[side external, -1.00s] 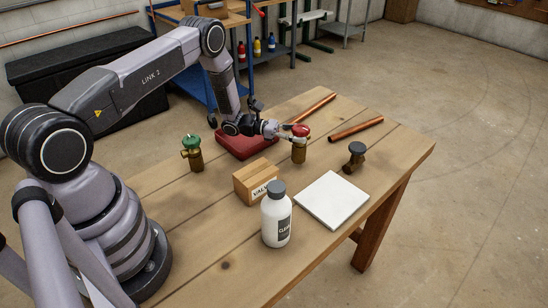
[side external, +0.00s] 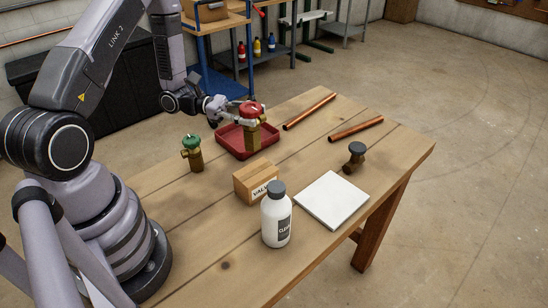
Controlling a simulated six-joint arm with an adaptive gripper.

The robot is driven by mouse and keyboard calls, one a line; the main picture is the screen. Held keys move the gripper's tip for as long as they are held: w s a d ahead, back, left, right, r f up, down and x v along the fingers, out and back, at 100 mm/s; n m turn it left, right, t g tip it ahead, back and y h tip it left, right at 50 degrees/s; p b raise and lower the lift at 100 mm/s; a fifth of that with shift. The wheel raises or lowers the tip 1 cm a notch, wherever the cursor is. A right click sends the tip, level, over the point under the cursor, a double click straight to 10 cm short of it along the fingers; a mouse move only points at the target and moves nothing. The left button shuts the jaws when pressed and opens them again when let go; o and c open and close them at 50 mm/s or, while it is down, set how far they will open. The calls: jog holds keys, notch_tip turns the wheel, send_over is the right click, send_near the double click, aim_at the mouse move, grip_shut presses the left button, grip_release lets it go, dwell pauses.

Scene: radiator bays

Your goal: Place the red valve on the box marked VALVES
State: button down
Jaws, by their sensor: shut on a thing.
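The red valve (side external: 253,128), a brass body with a red top, is upright in my gripper (side external: 240,116). My gripper is shut on it. The valve appears raised in front of the red tray (side external: 229,139), covering part of it. The wooden box marked VALVES (side external: 256,181) stands on the table, below the valve in the picture and apart from it. The box's top looks bare. The white bottle (side external: 276,218) hides a little of its right front corner.
A green-topped valve (side external: 193,154) stands left of the box. A white plate (side external: 332,199) and a dark-topped valve (side external: 355,158) are to the right. Two copper pipes (side external: 309,111) (side external: 356,129) lie toward the back of the wooden table (side external: 225,265). The front of the table is clear.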

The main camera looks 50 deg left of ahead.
aim_at(253, 143)
notch_tip(253, 143, down, 8)
jog(key=shift+r, duration=0.15)
dwell(0.4)
jog(key=c, duration=0.6)
grip_release()
